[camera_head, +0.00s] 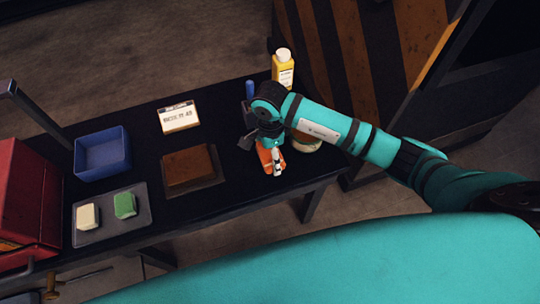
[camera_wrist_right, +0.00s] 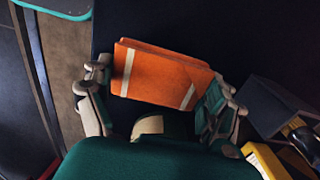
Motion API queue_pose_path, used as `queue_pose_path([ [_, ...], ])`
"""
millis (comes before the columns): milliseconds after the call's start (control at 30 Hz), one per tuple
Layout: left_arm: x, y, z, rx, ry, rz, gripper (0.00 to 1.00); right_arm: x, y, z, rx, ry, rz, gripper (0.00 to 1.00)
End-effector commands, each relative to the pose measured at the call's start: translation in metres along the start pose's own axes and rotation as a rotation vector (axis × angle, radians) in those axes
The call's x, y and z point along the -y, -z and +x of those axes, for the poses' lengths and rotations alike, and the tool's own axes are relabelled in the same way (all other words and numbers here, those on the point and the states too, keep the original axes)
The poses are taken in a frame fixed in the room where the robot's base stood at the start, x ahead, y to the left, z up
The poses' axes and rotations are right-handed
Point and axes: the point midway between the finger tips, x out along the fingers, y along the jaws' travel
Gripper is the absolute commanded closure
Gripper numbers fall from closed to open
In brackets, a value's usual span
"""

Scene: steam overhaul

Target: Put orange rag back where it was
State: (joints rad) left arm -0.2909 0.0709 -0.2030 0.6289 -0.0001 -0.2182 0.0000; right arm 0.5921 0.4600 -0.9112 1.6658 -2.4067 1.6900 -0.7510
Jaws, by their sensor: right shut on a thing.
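The orange rag (camera_head: 271,161) with pale stripes is at the right part of the black table, under my right gripper (camera_head: 266,146). In the right wrist view the folded rag (camera_wrist_right: 165,76) lies between the two fingers of my right gripper (camera_wrist_right: 160,98). The fingers are shut on it at its left and right sides. I cannot tell whether the rag touches the table top. My left gripper is in neither view.
A round tin (camera_head: 307,146) stands close right of the gripper, and a yellow bottle (camera_head: 283,72) behind it. Left are a brown block (camera_head: 190,165), a card (camera_head: 179,118), a blue bin (camera_head: 102,169), a grey tray (camera_head: 113,231) and a red box (camera_head: 28,195).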

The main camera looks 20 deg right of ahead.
Motion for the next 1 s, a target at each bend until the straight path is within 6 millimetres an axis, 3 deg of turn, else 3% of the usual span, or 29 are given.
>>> queue_pose_path([
  [133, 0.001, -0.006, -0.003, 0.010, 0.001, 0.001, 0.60, -0.003, -0.001, 0.020, 0.001, -0.005, -0.001, 0.41],
  [533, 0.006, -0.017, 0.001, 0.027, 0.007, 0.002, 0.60, -0.002, -0.001, 0.028, -0.001, -0.003, -0.003, 0.41],
  [567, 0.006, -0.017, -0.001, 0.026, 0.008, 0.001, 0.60, -0.002, -0.001, 0.026, -0.001, -0.003, -0.002, 0.07],
  [600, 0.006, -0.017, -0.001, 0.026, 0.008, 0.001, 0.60, -0.002, -0.001, 0.026, -0.001, -0.003, -0.002, 0.02],
  [1000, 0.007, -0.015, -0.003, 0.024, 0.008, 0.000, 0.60, -0.002, -0.001, 0.019, 0.001, -0.001, -0.003, 0.00],
])
